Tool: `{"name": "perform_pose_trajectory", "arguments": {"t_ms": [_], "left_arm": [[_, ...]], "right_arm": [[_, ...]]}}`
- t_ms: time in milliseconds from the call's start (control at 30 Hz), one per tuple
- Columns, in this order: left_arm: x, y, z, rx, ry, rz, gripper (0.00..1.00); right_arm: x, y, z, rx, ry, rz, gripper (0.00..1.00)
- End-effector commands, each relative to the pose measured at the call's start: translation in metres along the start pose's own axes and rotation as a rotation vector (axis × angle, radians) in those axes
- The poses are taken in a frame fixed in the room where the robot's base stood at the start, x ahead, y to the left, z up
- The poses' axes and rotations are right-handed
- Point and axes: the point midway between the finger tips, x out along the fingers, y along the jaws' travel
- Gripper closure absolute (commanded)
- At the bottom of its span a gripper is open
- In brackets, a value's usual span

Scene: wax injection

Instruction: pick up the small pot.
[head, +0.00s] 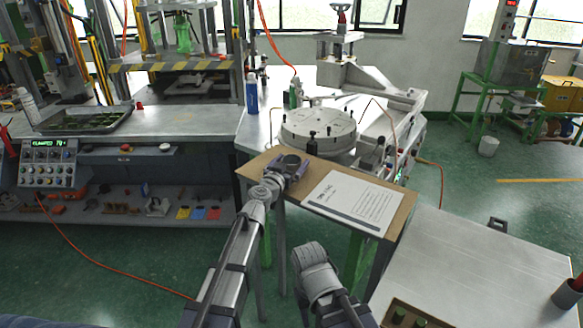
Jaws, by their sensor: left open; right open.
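A small dark round pot (290,161) is at the left part of the small brown-topped table. My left gripper (289,168) reaches it from the front, with its open fingers at the pot's near side and flanks. I cannot tell whether the fingers touch the pot, and its lower part is hidden by the gripper. My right arm's wrist shows at the bottom centre, in front of the small table. The fingers of my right gripper are hidden behind it.
A white printed sheet (353,202) lies on the small brown table (262,160). Behind it are a round metal machine (318,128), a dark upright piece (312,144) and a blue bottle (252,93). A grey table (470,262) with a cup (566,294) stands at right.

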Motion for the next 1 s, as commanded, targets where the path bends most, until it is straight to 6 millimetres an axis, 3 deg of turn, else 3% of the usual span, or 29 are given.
{"name": "perform_pose_trajectory", "arguments": {"t_ms": [67, 700, 1000], "left_arm": [[-0.0002, 0.0001, 0.0, 0.0, 0.0, 0.0, 0.07], [-0.0003, 0.0, 0.0, 0.0, 0.0, 0.0, 0.79], [-0.0003, 0.0, -0.0018, 0.0, 0.0, 0.0, 0.79]], "right_arm": [[0.0, 0.0, 0.0, 0.0, 0.0, 0.0, 0.5], [0.0, 0.0, 0.0, 0.0, 0.0, 0.0, 0.5], [-0.0018, 0.0002, 0.0001, 0.0, 0.0, 0.0, 0.5]]}}
